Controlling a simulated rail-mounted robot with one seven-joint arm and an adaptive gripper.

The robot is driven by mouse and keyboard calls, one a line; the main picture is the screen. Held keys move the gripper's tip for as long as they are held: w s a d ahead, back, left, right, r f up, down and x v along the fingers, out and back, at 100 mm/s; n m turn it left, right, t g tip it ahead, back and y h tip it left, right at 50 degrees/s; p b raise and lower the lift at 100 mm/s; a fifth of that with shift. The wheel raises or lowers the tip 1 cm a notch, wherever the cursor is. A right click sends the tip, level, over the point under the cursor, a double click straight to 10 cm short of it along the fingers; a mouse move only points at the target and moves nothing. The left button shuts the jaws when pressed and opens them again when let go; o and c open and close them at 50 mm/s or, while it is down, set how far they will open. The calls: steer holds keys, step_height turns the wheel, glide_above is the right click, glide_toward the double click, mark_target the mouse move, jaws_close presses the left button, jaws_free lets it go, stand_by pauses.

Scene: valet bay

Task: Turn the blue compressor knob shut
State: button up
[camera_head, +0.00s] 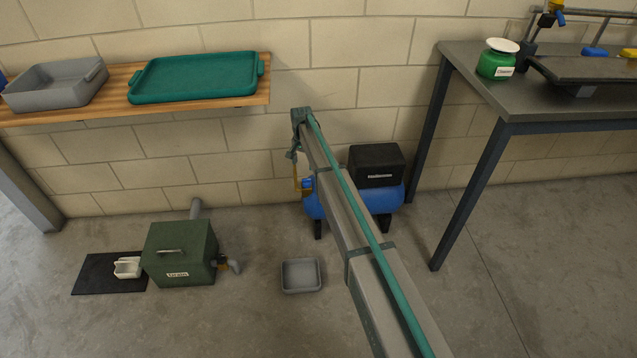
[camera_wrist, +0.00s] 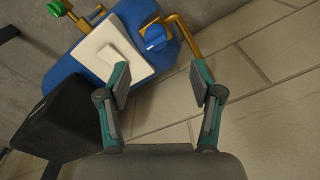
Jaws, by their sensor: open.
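The blue compressor knob (camera_wrist: 155,37) sits on a brass fitting at the end of the blue tank in the wrist view. The compressor's blue tank (camera_wrist: 62,75) also shows in the head view (camera_head: 315,208), partly behind my arm. My gripper (camera_wrist: 158,82) is open and empty, its two fingers spread wide. In the wrist view the knob appears beyond the gap between the fingertips, apart from both. In the head view my gripper (camera_head: 292,154) hangs at the arm's end, above the brass pipe.
A bent brass pipe (camera_wrist: 187,34) rises beside the knob. A white plate (camera_wrist: 112,48), a green knob (camera_wrist: 57,8) and a black box (camera_head: 376,165) are on the compressor. A grey tray (camera_head: 301,276) lies on the floor. A workbench (camera_head: 530,98) stands at right.

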mark_target(306, 180)
steer(key=f+m, duration=0.1)
steer(key=f, duration=0.6)
steer(key=w+d+f+m+b, duration=0.1)
steer(key=f, duration=0.3)
steer(key=shift+f+m, duration=0.15)
steer(key=shift+m, duration=0.15)
steer(key=c, duration=1.1)
steer(key=shift+c, duration=0.2)
